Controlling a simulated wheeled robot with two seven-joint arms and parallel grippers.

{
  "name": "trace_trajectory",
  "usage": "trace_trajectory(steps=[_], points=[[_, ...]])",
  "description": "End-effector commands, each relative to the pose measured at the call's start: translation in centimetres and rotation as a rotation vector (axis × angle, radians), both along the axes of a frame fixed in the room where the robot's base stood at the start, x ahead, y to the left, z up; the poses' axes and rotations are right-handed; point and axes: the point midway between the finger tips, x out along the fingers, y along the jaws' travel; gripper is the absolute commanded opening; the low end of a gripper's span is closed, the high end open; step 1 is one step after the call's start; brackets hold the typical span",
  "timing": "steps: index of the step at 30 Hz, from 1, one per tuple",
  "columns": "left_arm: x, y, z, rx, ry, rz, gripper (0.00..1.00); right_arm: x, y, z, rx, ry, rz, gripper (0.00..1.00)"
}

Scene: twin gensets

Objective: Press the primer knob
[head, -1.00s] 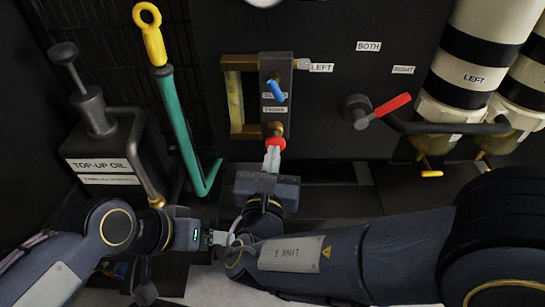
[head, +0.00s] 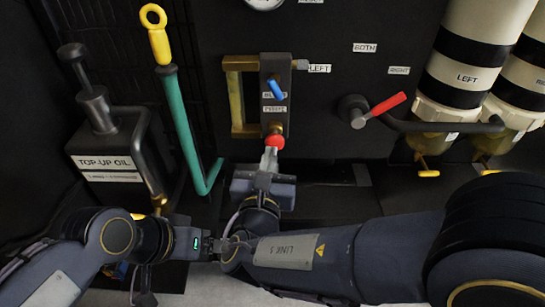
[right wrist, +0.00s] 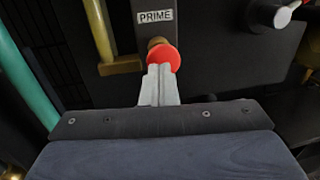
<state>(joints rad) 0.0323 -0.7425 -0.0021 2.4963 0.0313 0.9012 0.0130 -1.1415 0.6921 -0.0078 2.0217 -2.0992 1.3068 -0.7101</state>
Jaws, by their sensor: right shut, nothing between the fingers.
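The primer knob (head: 274,142) is a red disc on a brass stem, below the PRIME label on a dark block in the head view. It also shows in the right wrist view (right wrist: 163,58). My right gripper (head: 269,155) is shut and empty, its fingertips just below the knob and overlapping its lower edge in the picture. In the right wrist view the fingertips (right wrist: 159,70) lie over the knob's lower part; I cannot tell whether they touch it. My left gripper (head: 213,245) is low in the head view, beside my right arm; its fingers are too small to read.
A blue lever (head: 276,89) sits above the knob. A red-handled valve (head: 387,105) is at right, near striped filter canisters (head: 465,80). A green bar with a yellow ring (head: 183,125) and the top-up oil pump (head: 105,150) stand at left.

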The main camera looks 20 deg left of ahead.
Motion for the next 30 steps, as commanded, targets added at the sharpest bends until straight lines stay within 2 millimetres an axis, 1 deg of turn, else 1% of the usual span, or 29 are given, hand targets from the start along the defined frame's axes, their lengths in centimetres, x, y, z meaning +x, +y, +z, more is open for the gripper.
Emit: trace_trajectory(steps=[2,12,15,18,21,30], points=[[0.0,0.0,-0.2,0.0,0.0,0.0,0.7,-0.9,0.1,-0.1,0.0,0.0,0.003,0.0],[0.0,0.0,-0.4,0.0,0.0,0.0,0.7,-7.4,-0.8,-0.1,-0.001,-0.001,0.006,0.0],[0.0,0.0,-0.4,0.0,0.0,0.0,0.7,-8.8,-1.1,-0.2,-0.001,-0.001,0.004,0.0],[0.0,0.0,-0.4,0.0,0.0,0.0,0.7,-9.7,-1.3,-0.2,-0.001,-0.001,0.002,0.0],[0.0,0.0,-0.4,0.0,0.0,0.0,0.7,-10.1,-1.4,-0.2,-0.001,0.0,0.001,0.0],[0.0,0.0,-0.4,0.0,0.0,0.0,0.7,-10.2,-1.4,-0.2,-0.001,0.0,0.0,0.0]])
